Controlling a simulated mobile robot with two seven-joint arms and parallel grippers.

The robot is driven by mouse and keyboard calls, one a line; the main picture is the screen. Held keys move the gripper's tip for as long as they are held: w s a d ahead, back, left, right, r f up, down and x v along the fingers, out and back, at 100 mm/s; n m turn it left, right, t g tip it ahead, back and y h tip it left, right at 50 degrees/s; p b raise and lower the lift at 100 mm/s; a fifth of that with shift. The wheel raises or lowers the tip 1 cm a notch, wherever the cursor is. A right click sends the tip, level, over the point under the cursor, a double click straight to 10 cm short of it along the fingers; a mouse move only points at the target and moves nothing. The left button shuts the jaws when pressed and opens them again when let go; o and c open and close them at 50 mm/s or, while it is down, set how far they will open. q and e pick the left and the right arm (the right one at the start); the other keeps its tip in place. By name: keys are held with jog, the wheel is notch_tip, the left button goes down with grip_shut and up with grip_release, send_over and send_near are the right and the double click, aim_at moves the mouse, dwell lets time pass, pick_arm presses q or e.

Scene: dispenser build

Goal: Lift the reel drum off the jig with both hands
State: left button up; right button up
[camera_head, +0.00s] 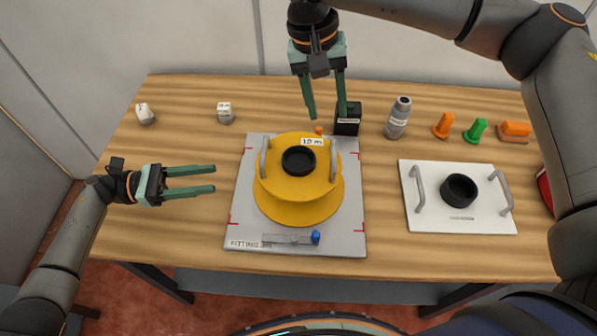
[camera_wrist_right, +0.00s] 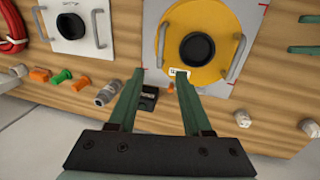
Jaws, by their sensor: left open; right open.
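The yellow reel drum (camera_head: 297,205) sits on the grey jig plate (camera_head: 240,220), with a black hub and a grey handle on each side of its top. A small label on its rim reads "10 m". In the right wrist view the drum (camera_wrist_right: 205,62) lies beyond the fingertips. My left gripper (camera_head: 214,179) is open and empty, left of the drum and apart from it. My right gripper (camera_head: 328,113) is open and empty, above the table behind the drum; in the right wrist view its fingers (camera_wrist_right: 160,78) point towards the drum and its label.
A black box (camera_head: 347,120) stands behind the drum's right side, close to my right gripper. A grey bottle (camera_head: 397,118), orange and green pieces (camera_head: 476,130) and a white handled plate (camera_head: 430,222) are to the right. Two small white-topped items (camera_head: 145,114) are back left. The front left table is clear.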

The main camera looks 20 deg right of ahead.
aim_at(260, 173)
pick_arm(q)
jog(key=d, duration=0.4)
jog(key=s+d, duration=0.1)
jog(key=d, duration=0.7)
jog(key=shift+s+d, duration=0.2)
jog(key=shift+s, duration=0.1)
pick_arm(e)
jog(key=f, duration=0.4)
jog(key=d+f, duration=0.1)
jog(key=f, duration=0.3)
jog(key=d+f, duration=0.1)
jog(key=f, duration=0.3)
jog(key=shift+s+d+f, duration=0.15)
jog(key=shift+s, duration=0.2)
pick_arm(q)
jog(key=shift+c, duration=0.4)
pick_arm(e)
jog(key=shift+c, duration=0.3)
pick_arm(q)
grip_shut()
pick_arm(e)
grip_shut()
pick_arm(q)
jog(key=shift+w+r, duration=0.1)
jog(key=shift+r, duration=0.1)
pick_arm(e)
jog(key=shift+w+r, duration=0.1)
jog(key=shift+r, duration=0.1)
